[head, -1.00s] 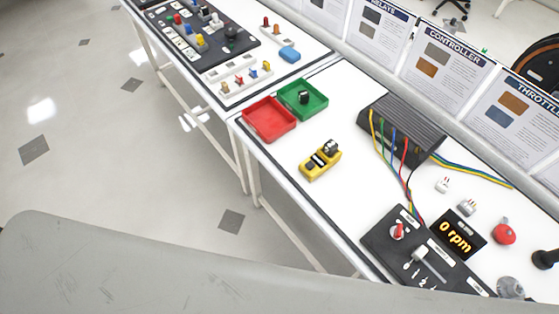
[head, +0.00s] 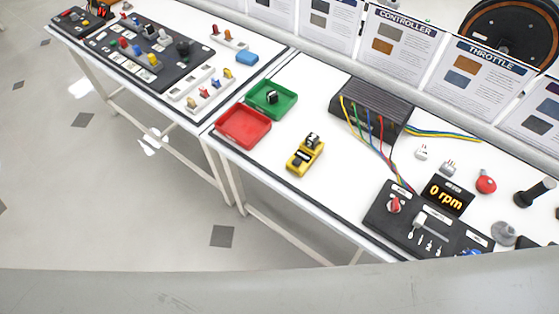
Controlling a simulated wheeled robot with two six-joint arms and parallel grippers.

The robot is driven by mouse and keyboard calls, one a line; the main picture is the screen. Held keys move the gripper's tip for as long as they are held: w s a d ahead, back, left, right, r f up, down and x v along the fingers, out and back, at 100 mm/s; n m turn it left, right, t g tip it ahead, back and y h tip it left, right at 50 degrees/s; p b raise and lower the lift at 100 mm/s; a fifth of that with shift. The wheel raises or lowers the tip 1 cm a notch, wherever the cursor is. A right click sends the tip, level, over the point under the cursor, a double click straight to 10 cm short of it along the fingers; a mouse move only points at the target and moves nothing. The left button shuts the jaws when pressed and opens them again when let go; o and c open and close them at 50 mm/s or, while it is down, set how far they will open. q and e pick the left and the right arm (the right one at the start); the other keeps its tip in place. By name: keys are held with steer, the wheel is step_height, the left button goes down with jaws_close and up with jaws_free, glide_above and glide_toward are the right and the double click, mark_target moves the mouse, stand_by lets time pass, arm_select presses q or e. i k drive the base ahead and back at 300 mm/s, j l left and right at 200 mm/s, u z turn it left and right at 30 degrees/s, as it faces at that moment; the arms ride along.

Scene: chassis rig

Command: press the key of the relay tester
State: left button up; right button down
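The yellow handheld device, which looks like the relay tester (head: 294,167), lies on the white table near its front edge, right of the red tray. The key is too small to make out for certain. Neither of my grippers is in view.
The red tray (head: 220,127) is empty; the green tray (head: 290,101) holds a small black relay. A black finned controller (head: 371,107) with coloured wires stands behind. A panel (head: 375,211) with a red knob and an rpm display (head: 446,195) lie right. Clear table surrounds the tester.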

mark_target(296, 162)
steer(key=j+z, duration=0.15)
steer(key=j, duration=0.75)
steer(key=k+j+z, duration=0.1)
steer(key=j, duration=0.8)
